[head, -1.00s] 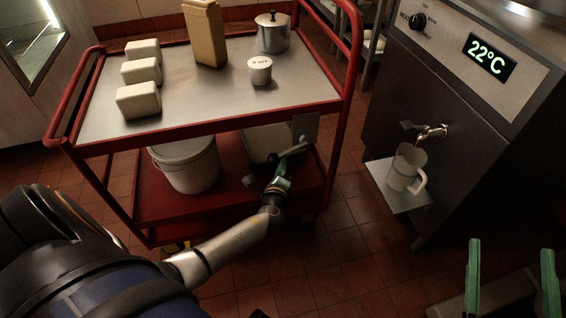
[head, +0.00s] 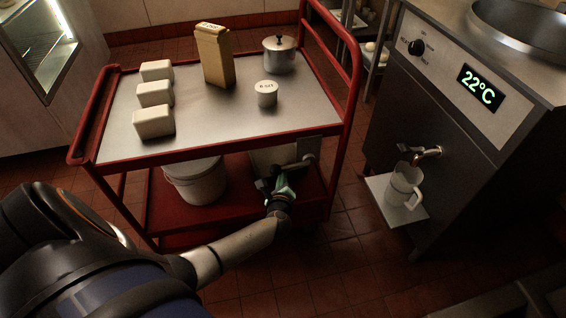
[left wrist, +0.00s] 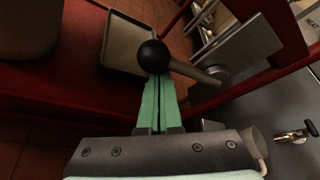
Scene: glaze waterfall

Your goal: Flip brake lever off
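The brake lever is on the right front corner of the red cart. It has a grey mounting plate (head: 308,147) and a rod with a black ball knob (left wrist: 153,56). In the left wrist view the lever rod (left wrist: 190,69) runs from the knob right to its pivot. My left gripper (head: 283,187) is at the lever, below the cart's top shelf. In the left wrist view its green fingers (left wrist: 158,95) are together, with their tips at the knob and partly hidden behind it. I cannot tell whether they touch it. My right gripper is out of view.
The red cart (head: 190,143) carries white blocks (head: 154,94), a tan carton (head: 214,54), a small white pot (head: 266,93) and a lidded metal pot (head: 280,53). A white bucket (head: 197,182) stands below. A machine with a mug (head: 403,186) stands right, across bare floor.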

